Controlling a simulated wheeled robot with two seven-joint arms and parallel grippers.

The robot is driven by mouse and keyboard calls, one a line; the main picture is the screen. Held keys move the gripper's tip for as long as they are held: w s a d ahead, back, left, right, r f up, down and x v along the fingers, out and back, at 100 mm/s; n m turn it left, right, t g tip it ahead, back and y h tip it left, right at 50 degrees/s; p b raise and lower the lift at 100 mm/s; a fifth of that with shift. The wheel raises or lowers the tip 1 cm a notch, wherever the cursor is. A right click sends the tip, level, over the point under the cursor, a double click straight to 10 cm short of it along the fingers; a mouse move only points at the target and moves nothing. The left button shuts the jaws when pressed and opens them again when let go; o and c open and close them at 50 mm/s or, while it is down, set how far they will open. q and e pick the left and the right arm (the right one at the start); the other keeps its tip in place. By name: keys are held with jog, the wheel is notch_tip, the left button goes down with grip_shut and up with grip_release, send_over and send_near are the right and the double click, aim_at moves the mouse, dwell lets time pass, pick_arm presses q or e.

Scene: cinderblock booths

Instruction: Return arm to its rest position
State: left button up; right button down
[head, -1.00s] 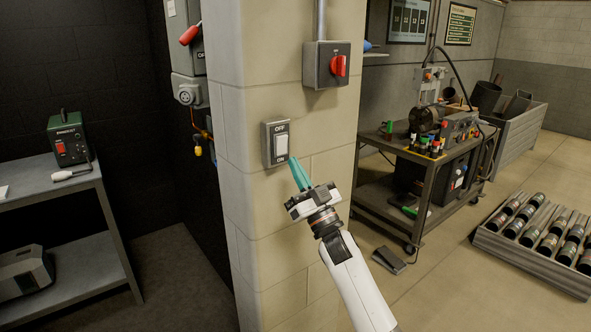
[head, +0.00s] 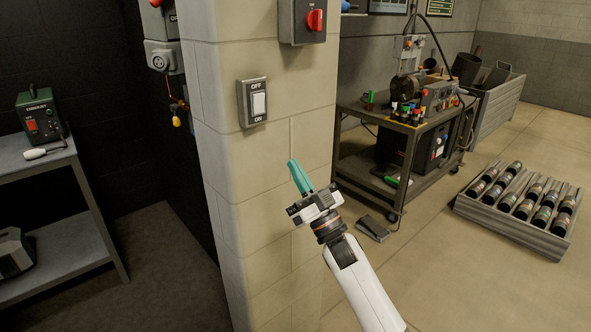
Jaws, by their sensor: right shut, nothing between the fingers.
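My right arm comes in from the bottom of the head view. Its gripper (head: 297,172) has teal fingers that are shut with nothing between them. The fingers point up and to the left, in front of the cinderblock pillar (head: 255,205). In the picture the gripper is below and to the right of the OFF/ON wall switch (head: 258,103), clear of it. The switch is a white rocker in a grey plate. My left gripper is not in view.
A grey box with a red rotary knob (head: 315,20) is higher on the pillar. A tool cart (head: 345,165) stands behind to the right, with a pedal (head: 373,229) on the floor. A slatted crate of cylinders (head: 500,228) lies far right. A bench (head: 60,240) with a green unit (head: 40,114) is left.

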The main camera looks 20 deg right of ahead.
notch_tip(320, 180, down, 27)
jog(key=d+m+g+h, duration=0.1)
jog(key=m+g+h, duration=0.2)
jog(key=g+h, duration=0.3)
jog(key=s+f+g+h, duration=0.1)
jog(key=s+f+g, duration=0.3)
jog(key=f, duration=0.7)
jog(key=s+f+g+h, duration=0.1)
jog(key=s+f+g, duration=0.1)
jog(key=s+f, duration=0.75)
jog(key=s+f+g, duration=0.4)
jog(key=s+f, duration=0.8)
jog(key=s, duration=0.2)
jog(key=s+f+g, duration=0.5)
jog(key=s+f, duration=0.7)
jog(key=s, duration=0.2)
jog(key=s+f+n+g+h, duration=0.1)
jog(key=s+f+g, duration=0.1)
jog(key=s, duration=1.1)
jog(key=shift+s+g, duration=0.25)
jog(key=shift+g, duration=0.15)
